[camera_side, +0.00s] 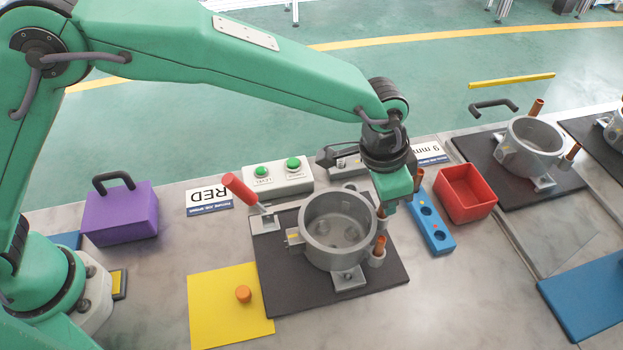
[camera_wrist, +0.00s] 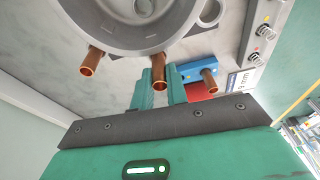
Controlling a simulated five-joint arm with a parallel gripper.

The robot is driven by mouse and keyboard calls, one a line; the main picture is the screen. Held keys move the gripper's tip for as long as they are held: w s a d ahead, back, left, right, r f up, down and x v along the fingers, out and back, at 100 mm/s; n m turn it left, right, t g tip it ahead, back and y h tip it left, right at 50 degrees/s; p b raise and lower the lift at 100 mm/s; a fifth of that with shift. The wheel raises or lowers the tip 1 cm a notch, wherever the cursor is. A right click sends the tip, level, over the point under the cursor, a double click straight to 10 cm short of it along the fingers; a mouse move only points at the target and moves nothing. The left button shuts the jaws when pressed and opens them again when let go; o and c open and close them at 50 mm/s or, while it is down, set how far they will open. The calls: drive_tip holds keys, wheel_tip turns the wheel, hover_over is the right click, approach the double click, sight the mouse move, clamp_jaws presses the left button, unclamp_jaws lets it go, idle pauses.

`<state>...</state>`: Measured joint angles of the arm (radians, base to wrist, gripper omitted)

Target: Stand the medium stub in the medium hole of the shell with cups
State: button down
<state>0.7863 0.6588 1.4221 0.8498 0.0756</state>
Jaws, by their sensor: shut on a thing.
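The grey shell with cups (camera_side: 312,232) stands on a dark mat. One copper stub (camera_side: 380,245) stands upright in a cup at its front right; it also shows in the wrist view (camera_wrist: 92,60). My gripper (camera_side: 383,208) is at the shell's right rim, pointing down, shut on another copper stub (camera_wrist: 160,75), taken to be the medium stub. This stub is upright over or in the rear right cup; I cannot tell whether it is seated. A third copper stub (camera_wrist: 209,80) stands in the blue block (camera_side: 431,223). My fingers partly hide the held stub and hole.
A red bin (camera_side: 466,192) is right of the blue block. A red-handled clamp (camera_side: 240,190) stands left of the shell. A grey button box (camera_side: 278,178) is behind. A yellow sheet (camera_side: 220,310) with an orange knob (camera_side: 243,293) lies front left.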

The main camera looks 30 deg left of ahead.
sight(375, 210)
drive_tip(key=shift+f, duration=0.25)
drive_tip(key=c, duration=1.3)
unclamp_jaws()
drive_tip(key=shift+r, duration=0.1)
drive_tip(key=shift+s+a+r, duration=0.2)
drive_tip(key=shift+r, duration=1.05)
drive_tip(key=shift+s+a+r, duration=0.15)
drive_tip(key=shift+s+r, duration=0.05)
drive_tip(key=shift+r, duration=1)
drive_tip(key=shift+s+a+r, duration=0.2)
drive_tip(key=shift+r, duration=1.05)
drive_tip(key=shift+a, duration=0.1)
